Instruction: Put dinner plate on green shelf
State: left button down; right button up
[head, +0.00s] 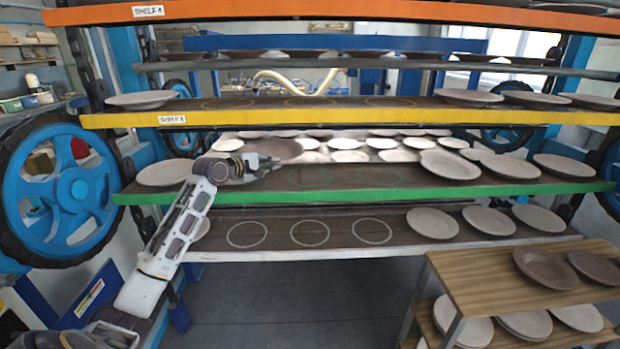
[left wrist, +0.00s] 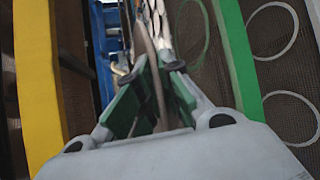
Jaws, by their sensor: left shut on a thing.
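My left gripper (head: 268,163) reaches in from the left, between the yellow and green shelves. It is shut on a brown dinner plate (head: 279,150) by its edge. The plate is held roughly level above the green shelf (head: 400,193), left of its middle. In the left wrist view the plate (left wrist: 146,48) shows edge-on between the green finger pads of the gripper (left wrist: 153,75). The rim of the green shelf (left wrist: 234,60) lies to the right there. My right gripper is not in view.
The green shelf carries a pale plate (head: 165,173) at left and several at right; its middle is bare, with faint ring marks. The yellow shelf (head: 350,115) is close above. A wooden rack (head: 470,272) with plates stands at lower right. Blue wheels flank the shelves.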

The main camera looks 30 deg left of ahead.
pick_arm(q)
jog(key=d+m+h, duration=0.1)
jog(key=s+d+f+m+h, duration=0.1)
jog(key=shift+d+f, duration=0.1)
jog(key=shift+d, duration=0.25)
jog(key=shift+h, duration=0.3)
